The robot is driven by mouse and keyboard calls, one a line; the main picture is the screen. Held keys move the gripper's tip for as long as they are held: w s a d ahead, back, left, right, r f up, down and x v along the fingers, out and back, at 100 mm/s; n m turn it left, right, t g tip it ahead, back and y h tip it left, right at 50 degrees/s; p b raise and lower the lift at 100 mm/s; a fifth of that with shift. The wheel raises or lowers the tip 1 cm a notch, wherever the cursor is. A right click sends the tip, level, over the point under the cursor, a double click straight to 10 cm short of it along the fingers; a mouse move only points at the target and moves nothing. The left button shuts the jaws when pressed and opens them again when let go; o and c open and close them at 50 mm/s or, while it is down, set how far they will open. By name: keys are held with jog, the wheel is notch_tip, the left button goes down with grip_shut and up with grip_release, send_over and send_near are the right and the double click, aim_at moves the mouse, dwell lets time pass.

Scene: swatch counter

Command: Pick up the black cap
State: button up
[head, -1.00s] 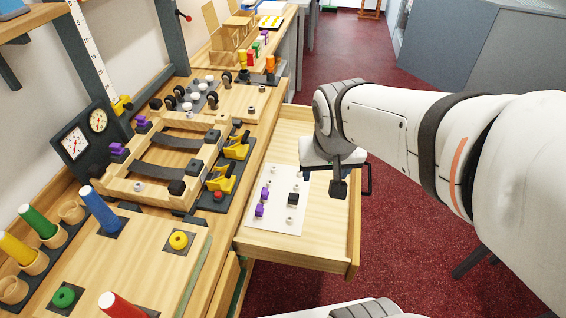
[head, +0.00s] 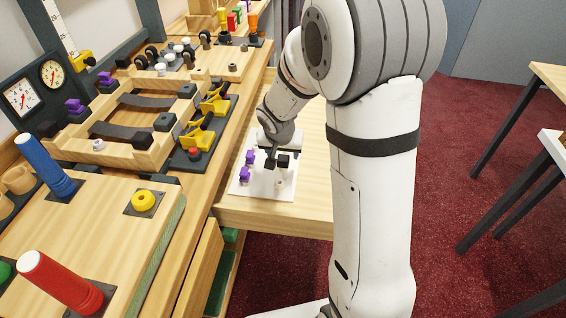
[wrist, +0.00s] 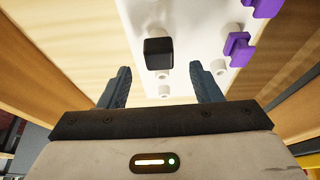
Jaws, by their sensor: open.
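The black cap (head: 283,160) is a small dark block on a white board (head: 240,188) in the open drawer. In the wrist view the cap (wrist: 158,52) is ahead of and between my two fingers, slightly nearer the left one. My gripper (head: 270,163) is over the board, close beside the cap in the head view. In the wrist view my gripper (wrist: 160,72) is open, with nothing between its fingers. I cannot tell the exact height of the fingertips above the board.
Purple blocks (head: 250,157) stand on the same board, left of the cap; one also shows in the wrist view (wrist: 238,48). White pegs (wrist: 164,91) are near the cap. The counter with yellow clamps (head: 200,137) borders the drawer (head: 290,220) on the left.

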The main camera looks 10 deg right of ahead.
aim_at(283, 158)
jog(key=x, duration=0.4)
jog(key=shift+w+d+f+b, duration=0.1)
jog(key=shift+f+b, duration=0.15)
jog(key=shift+b, duration=0.05)
jog(key=c, duration=1.1)
